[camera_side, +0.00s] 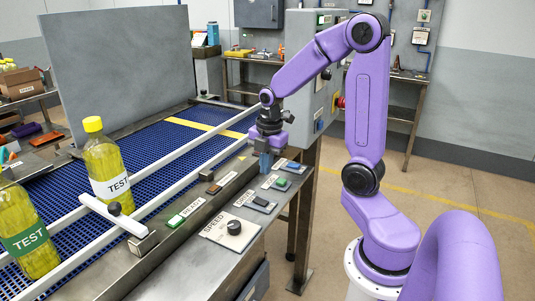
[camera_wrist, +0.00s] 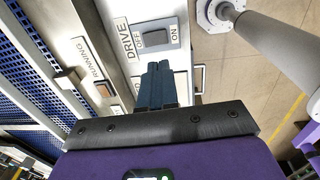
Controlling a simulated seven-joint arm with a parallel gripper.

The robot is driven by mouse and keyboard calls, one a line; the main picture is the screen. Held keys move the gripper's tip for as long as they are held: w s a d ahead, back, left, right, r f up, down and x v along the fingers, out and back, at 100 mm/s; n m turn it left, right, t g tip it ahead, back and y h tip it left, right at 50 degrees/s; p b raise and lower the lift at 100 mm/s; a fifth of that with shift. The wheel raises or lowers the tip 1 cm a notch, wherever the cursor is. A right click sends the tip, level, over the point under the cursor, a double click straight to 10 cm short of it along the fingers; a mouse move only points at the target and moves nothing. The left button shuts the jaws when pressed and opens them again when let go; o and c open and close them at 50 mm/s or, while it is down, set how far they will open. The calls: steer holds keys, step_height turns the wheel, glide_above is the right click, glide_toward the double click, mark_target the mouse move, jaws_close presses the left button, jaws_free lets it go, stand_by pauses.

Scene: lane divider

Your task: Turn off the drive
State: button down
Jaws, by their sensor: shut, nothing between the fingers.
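The drive switch is a dark grey rocker (camera_wrist: 153,24) on a pale plate marked DRIVE, with OFF and ON lettering, in the upper middle of the wrist view. In the side view it appears to be the black rocker (camera_side: 262,202) on the console, beyond the speed knob. I cannot tell which side of the rocker is pressed. My gripper (camera_side: 265,170) is shut and empty, pointing down over the far part of the console. In the wrist view its closed fingertips (camera_wrist: 158,66) lie just below the rocker in the picture and hide part of the neighbouring plate.
A speed knob (camera_side: 234,227) and a green button (camera_side: 281,184) are also on the console. A RUNNING label (camera_wrist: 88,58) lies left of the drive plate.

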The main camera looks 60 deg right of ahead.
mark_target(257, 199)
steer(key=shift+s+r, duration=0.15)
steer(key=shift+r, duration=0.8)
steer(key=shift+s+r, duration=0.1)
steer(key=shift+r, duration=0.8)
steer(key=shift+w+d, duration=0.1)
steer(key=shift+w, duration=0.65)
steer(key=f, duration=0.4)
steer(key=w+f, duration=0.1)
steer(key=f, duration=0.9)
steer(key=shift+w, duration=0.35)
